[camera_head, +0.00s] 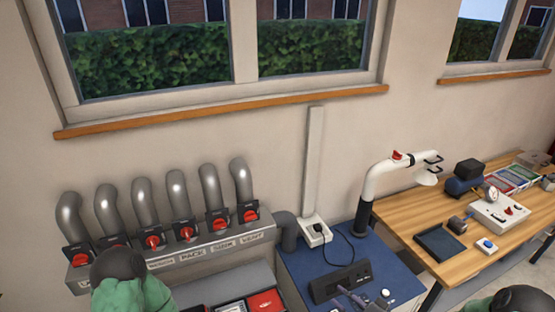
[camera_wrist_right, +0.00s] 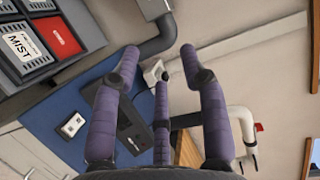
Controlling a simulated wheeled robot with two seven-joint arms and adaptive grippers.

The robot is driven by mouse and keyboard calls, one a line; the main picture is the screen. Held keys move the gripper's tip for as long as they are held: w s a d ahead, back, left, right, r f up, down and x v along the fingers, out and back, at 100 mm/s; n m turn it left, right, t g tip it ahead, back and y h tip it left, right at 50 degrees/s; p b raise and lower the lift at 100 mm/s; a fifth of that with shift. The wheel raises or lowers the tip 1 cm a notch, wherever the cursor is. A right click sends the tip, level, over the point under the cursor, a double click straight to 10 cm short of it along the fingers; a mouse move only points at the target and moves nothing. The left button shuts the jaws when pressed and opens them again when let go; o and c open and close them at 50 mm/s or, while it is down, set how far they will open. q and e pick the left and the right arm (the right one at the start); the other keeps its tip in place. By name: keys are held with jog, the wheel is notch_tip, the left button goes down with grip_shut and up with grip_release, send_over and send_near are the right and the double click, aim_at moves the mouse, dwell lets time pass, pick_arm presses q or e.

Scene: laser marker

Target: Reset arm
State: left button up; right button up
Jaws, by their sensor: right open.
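My right gripper (camera_head: 352,298) shows at the bottom edge of the head view, over the front of the blue-topped bench. In the right wrist view its purple fingers (camera_wrist_right: 160,62) are spread apart with nothing between them. It is open and empty. Below the fingers in that view lie the blue bench top (camera_wrist_right: 68,100) and a dark power strip or panel (camera_wrist_right: 132,128); I cannot tell the exact gap to them. My left gripper is not in view; only green and black parts of my arms show at the bottom corners of the head view.
A grey duct unit (camera_head: 262,225) with several pipes and red knobs stands at left. A wooden table (camera_head: 400,215) carries a dark tray (camera_head: 440,243) and a control box (camera_head: 499,213).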

jog(key=s+a+f+n+g+h+b, duration=0.1)
jog(key=s+a+f+g+h+b, duration=0.15)
jog(key=f, duration=0.55)
jog(key=s+a+f+n+g+h+b, duration=0.1)
jog(key=f+b, duration=0.3)
jog(key=f, duration=0.4)
jog(key=s+a+f+g+h+b, duration=0.1)
jog(key=a+f+h+b, duration=0.15)
jog(key=f, duration=0.55)
jog(key=s+a+f+n+g+b, duration=0.2)
jog(key=s+f+g+b, duration=0.2)
jog(key=s+f, duration=0.2)
jog(key=s+a+f+n+g+h+b, duration=0.1)
jog(key=s+f+g+b, duration=0.3)
jog(key=s, duration=0.7)
notch_tip(320, 180, down, 3)
jog(key=shift+s+a+r+n, duration=0.1)
jog(key=shift+s+a+n, duration=0.1)
jog(key=shift+a+n, duration=0.6)
